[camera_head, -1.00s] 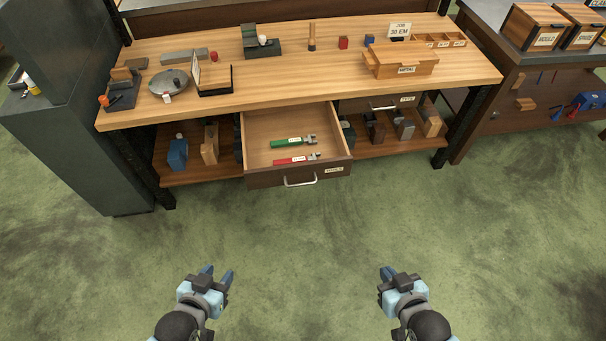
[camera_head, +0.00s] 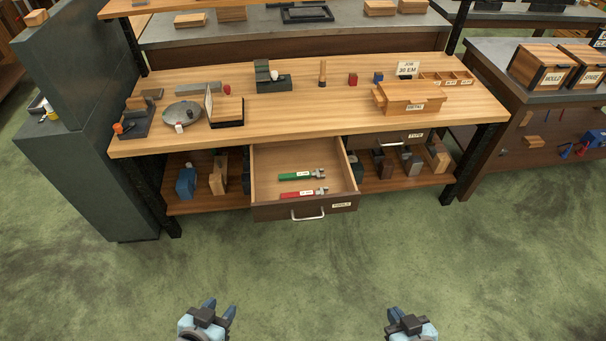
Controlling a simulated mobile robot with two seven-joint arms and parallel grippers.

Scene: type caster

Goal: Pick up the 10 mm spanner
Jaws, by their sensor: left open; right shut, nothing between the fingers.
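Two spanners lie in the open drawer (camera_head: 270,159) under the workbench. The green-handled spanner (camera_head: 292,177) lies behind the red-handled spanner (camera_head: 297,194); both heads point right. Each has a small white label, too small to read, so I cannot tell which is the 10 mm one. My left gripper (camera_head: 220,308) is open and empty above the floor, in front of the drawer and left of it. My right gripper (camera_head: 397,314) is shut and empty, in front of the drawer and right of it. Both are well apart from the spanners.
The workbench top (camera_head: 300,105) holds a round pan (camera_head: 182,113), a wooden box (camera_head: 410,98) and a job sign (camera_head: 407,68). A lower shelf (camera_head: 205,200) carries several blocks beside the drawer. A grey cabinet (camera_head: 85,180) stands left. The floor before the drawer is clear.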

